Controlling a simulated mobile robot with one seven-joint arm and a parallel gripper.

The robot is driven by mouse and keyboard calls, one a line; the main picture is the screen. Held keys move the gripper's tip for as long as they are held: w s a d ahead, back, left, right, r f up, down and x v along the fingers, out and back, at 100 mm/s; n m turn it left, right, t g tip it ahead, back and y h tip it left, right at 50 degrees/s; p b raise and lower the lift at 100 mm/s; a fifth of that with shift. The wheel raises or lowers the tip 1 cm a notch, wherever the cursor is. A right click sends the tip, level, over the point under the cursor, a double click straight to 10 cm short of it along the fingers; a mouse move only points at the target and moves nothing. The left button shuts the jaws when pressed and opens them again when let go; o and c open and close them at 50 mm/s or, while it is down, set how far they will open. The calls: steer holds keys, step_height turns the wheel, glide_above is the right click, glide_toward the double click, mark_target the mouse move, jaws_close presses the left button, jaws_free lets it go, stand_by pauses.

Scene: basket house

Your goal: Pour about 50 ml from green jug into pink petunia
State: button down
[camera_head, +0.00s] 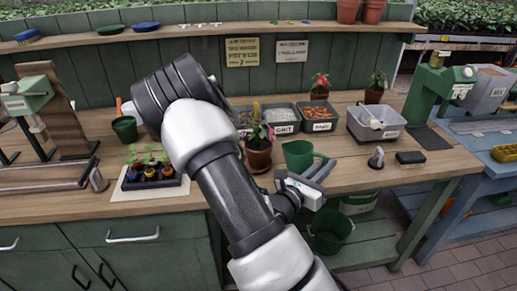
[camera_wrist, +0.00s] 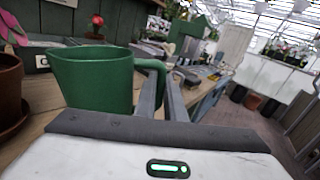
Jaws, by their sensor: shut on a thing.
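The green jug (camera_head: 298,155) is upright at the front middle of the bench, its handle toward the right. My gripper (camera_head: 318,178) is shut on that handle. In the wrist view the jug (camera_wrist: 92,82) fills the left middle and my fingers (camera_wrist: 172,92) close on the handle. I cannot tell whether the jug's base touches the bench. A potted plant (camera_head: 258,152) on a saucer stands just left of the jug; its pink bloom (camera_wrist: 12,30) shows at the wrist view's left edge. This looks like the pink petunia. The jug's contents are hidden.
A red-flowered pot (camera_head: 319,92) stands behind the labelled bins (camera_head: 318,126). A seedling tray (camera_head: 150,182) is at left. A grey tub (camera_head: 376,124), a small grey object (camera_head: 376,157) and a black block (camera_head: 410,157) are to the right. Some bench front right of the jug is clear.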

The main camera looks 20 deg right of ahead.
steer(key=shift+s+d+f+m+b, duration=0.2)
steer(key=shift+s+f+m+b, duration=0.15)
steer(key=shift+f+m, duration=0.2)
steer(key=shift+s+d+f+m+b, duration=0.2)
steer(key=shift+f+m+b, duration=0.2)
steer(key=shift+f+m, duration=0.15)
steer(key=shift+w, duration=0.1)
